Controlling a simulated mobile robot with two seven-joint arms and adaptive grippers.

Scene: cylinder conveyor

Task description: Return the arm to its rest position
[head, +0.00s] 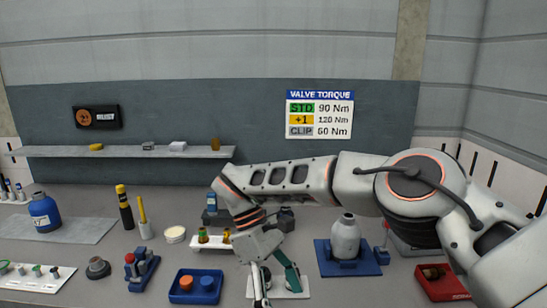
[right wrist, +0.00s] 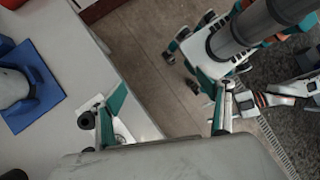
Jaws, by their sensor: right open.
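My right arm (head: 285,180) comes in from the right in the head view and reaches across the workbench, its forearm bending down toward the front middle. My right gripper (head: 275,283) hangs low over a pale plate near the bench's front edge, one teal finger showing beside the grey one. In the right wrist view the right gripper (right wrist: 165,120) has its two teal-sided fingers spread wide apart with nothing held between them. Bench edge and floor show beyond the fingers. I cannot tell in the head view how far the fingertips are above the plate. My left gripper is not seen.
A grey-white bottle (head: 345,238) stands in a blue holder (head: 349,267) right of the gripper. A blue tray (head: 195,287) with orange and blue pieces lies left. A red tray (head: 440,284) lies right, below the arm. A rack with small vials (head: 203,236) stands behind the gripper.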

